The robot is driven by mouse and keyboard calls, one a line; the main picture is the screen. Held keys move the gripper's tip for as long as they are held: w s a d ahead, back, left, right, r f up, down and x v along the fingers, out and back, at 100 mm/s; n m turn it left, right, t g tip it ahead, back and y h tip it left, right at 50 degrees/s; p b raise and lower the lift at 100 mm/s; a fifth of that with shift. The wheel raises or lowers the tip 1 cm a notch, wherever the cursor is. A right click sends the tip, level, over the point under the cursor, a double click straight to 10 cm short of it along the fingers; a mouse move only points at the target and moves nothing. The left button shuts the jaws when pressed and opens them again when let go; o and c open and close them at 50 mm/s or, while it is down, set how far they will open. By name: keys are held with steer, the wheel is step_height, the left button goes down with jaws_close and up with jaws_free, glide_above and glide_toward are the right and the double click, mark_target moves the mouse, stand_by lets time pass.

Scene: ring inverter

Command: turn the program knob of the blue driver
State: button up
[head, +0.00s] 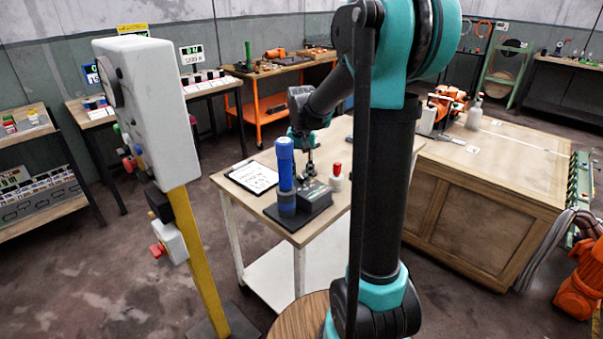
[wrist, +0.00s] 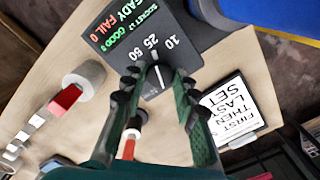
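The blue driver (head: 286,170) stands upright on a dark base (head: 290,222) on the wooden table; part of its body shows at the top right of the wrist view (wrist: 290,14). Beside it is its dark control box (head: 314,192). My gripper (wrist: 159,74) is above the box, fingers apart, one on each side of the knob. Contact is unclear.
A red-topped white container (head: 337,180) stands right of the box. A clipboard (head: 253,177) lies left of the driver. Another red and white object (wrist: 131,138) shows between my fingers in the wrist view. A grey box on a yellow post (head: 203,250) stands left of the table.

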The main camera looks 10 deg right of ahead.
jaws_close()
steer(key=shift+n, duration=0.4)
steer(key=n, duration=1.1)
steer(key=shift+n, duration=1.9)
steer(key=o, duration=0.8)
jaws_free()
steer(key=shift+c, duration=0.2)
